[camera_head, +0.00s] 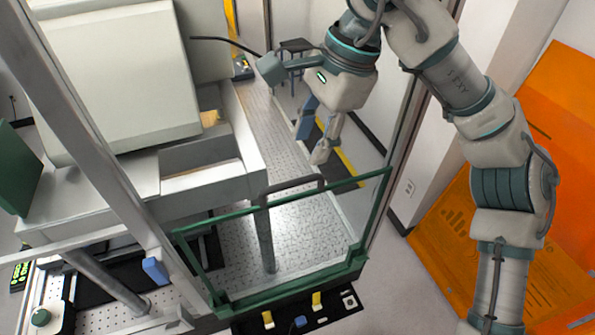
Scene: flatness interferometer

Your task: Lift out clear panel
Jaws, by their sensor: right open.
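The clear panel (330,191) has a green frame and stands upright at the front of the instrument, in the lower middle of the head view. A dark grey handle (291,184) arches over the middle of its top bar. The perforated metal plate and a grey post show through the panel. My right gripper (315,137) is open and empty, fingers pointing down, above and beyond the handle in the picture. It does not touch the handle or the panel. My left gripper is out of view.
A grey instrument housing (128,75) fills the left. A black strip with yellow and blue clips (317,299) lies below the panel's bottom edge. Orange sheets (560,110) lean at the right. A pale frame post crosses the left; bare floor shows at lower right.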

